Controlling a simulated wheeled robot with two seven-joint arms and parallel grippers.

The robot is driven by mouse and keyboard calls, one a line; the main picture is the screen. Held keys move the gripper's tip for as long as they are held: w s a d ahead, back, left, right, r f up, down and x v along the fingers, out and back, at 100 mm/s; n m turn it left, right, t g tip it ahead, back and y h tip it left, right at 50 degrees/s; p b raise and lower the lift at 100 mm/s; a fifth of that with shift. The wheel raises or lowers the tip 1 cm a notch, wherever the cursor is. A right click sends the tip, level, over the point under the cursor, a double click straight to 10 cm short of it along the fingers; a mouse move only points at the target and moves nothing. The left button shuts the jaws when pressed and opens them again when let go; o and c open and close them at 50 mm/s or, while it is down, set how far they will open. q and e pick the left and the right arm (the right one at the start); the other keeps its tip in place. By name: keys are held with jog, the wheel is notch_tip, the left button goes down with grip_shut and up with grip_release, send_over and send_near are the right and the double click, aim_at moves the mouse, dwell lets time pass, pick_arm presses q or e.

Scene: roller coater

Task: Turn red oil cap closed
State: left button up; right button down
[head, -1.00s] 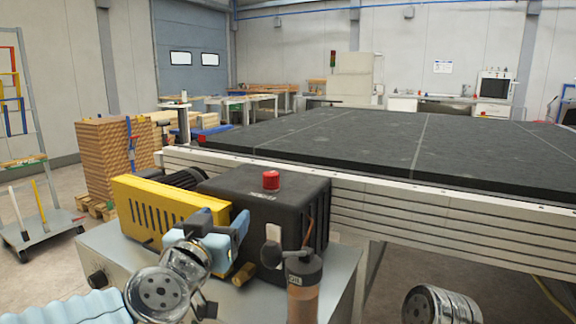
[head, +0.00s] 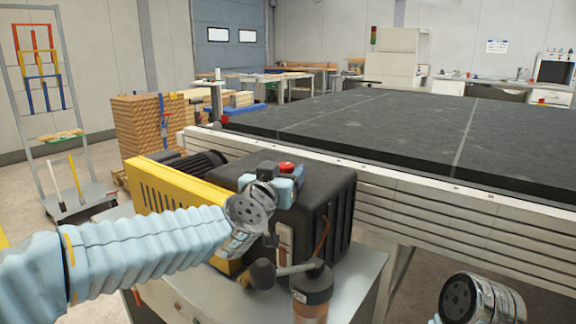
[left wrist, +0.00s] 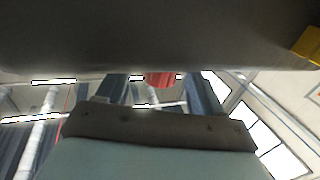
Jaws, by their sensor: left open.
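The red oil cap (head: 287,167) stands on top of the black pump housing (head: 325,190), partly hidden by my left gripper. My left gripper (head: 280,182) is over the housing, right at the cap. It is open. In the left wrist view its two fingers (left wrist: 160,90) stand apart, with the red cap (left wrist: 160,80) showing between them. The cap's upper part there is cut off by a dark surface. I cannot tell whether the fingers touch the cap. Of my right arm only a metal joint shows at the lower right; its gripper is out of view.
A yellow guard (head: 172,200) stands left of the housing. An oil bottle (head: 312,290) stands in front, beside a lever. All sit on a grey bench (head: 362,285). A large black-topped table (head: 400,130) with a metal side rail stands close behind.

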aim_at(287, 166)
pick_arm(q)
jog(key=shift+x, duration=1.85)
